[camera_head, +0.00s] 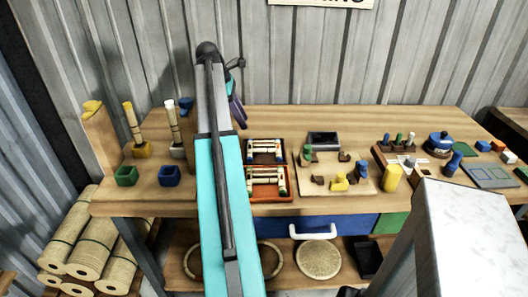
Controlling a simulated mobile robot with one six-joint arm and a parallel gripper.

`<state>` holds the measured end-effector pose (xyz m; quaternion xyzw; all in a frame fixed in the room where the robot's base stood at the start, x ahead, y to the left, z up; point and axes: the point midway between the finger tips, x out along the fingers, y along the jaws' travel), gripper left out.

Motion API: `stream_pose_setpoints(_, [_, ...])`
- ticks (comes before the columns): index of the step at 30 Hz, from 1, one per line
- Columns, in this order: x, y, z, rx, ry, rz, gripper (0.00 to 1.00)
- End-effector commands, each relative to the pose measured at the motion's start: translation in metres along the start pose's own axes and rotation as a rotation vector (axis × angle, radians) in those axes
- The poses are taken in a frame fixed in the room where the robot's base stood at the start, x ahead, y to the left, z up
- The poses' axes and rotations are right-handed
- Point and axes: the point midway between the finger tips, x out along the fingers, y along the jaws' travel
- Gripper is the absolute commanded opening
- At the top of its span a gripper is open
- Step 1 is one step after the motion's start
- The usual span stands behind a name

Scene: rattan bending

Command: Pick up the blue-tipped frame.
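I cannot tell whether these two belong to one frame. My gripper (238,112) is a small dark shape at the arm's far end, above the bench's back. Its fingers are too small to read.
A yellow-based post (133,125), a green cup (126,176) and a blue cup (169,176) stand at the left. A wooden board (314,184) with small blocks lies mid-bench. A yellow cylinder (391,178) stands right of it.

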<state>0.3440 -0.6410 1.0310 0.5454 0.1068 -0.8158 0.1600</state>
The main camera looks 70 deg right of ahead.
Motion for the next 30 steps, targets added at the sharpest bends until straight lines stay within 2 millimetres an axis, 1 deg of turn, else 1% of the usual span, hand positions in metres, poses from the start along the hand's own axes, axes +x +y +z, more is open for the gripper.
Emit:
stream_pose_setpoints(5, [0.005,0.001,0.005,0.007,0.000,-0.004,0.38])
stream_pose_setpoints(8, [0.013,0.001,0.007,0.009,0.000,-0.006,0.38])
stream_pose_setpoints(21, [0.072,0.001,0.010,0.012,0.000,-0.007,0.38])
stream_pose_setpoints(26, [0.087,0.001,0.010,0.013,0.000,-0.006,0.38])
stream_pose_setpoints(30, [0.091,0.002,0.010,0.013,0.000,-0.006,0.38])
